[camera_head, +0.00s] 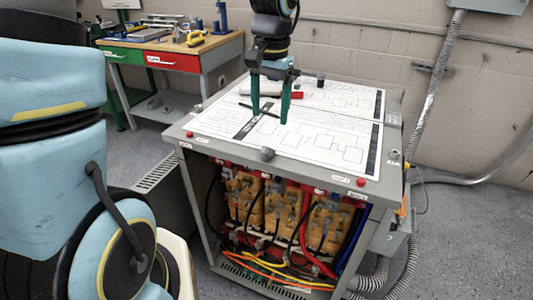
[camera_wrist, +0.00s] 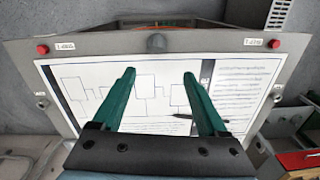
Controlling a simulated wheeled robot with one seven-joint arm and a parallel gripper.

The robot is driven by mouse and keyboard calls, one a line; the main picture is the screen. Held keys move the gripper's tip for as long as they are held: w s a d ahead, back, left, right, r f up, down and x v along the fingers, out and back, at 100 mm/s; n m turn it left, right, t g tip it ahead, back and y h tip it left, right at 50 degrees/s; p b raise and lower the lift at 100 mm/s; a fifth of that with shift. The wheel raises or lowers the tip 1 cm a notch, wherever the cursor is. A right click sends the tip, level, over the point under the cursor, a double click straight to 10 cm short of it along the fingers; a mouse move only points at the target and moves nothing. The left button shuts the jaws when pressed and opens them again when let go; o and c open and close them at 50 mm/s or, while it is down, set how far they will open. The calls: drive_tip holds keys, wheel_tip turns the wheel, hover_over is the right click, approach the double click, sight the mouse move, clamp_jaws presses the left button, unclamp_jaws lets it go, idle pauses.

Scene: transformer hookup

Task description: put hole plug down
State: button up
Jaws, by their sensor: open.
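My gripper (camera_head: 270,117) has teal fingers, pointing down over the printed sheet on the cabinet top. It is open with nothing between the fingers, also in the wrist view (camera_wrist: 159,73). A small dark grey rounded piece, which looks like the hole plug (camera_head: 267,153), sits at the front edge of the cabinet top, apart from my fingers. In the wrist view it is the grey knob (camera_wrist: 155,42) at the middle of the edge strip, beyond the fingertips. I cannot tell if it is seated in a hole.
The cabinet top (camera_head: 215,122) holds diagram sheets (camera_head: 320,138), a dark pen (camera_wrist: 186,117), a red-ended tool (camera_head: 296,95) and a black cylinder (camera_head: 320,79). Red knobs (camera_head: 361,182) mark the front corners. The open cabinet front shows wiring. A workbench (camera_head: 185,52) stands behind left.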

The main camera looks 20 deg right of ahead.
hover_over(269, 148)
drive_tip(key=w, duration=0.2)
drive_tip(key=f, duration=0.4)
drive_tip(key=shift+d+f, duration=0.15)
drive_tip(key=shift+d, duration=0.2)
drive_tip(key=shift+s+a+f+p, duration=0.15)
drive_tip(key=shift+f+p, duration=0.1)
drive_tip(key=shift+f, duration=0.65)
drive_tip(key=shift+s+f+p, duration=0.2)
drive_tip(key=shift+f, duration=0.65)
drive_tip(key=shift+s+a+f+p, duration=0.15)
drive_tip(key=shift+f+p, duration=0.1)
drive_tip(key=shift+f, duration=0.65)
drive_tip(key=shift+d, duration=0.15)
drive_tip(key=shift+c, duration=0.4)
clamp_jaws()
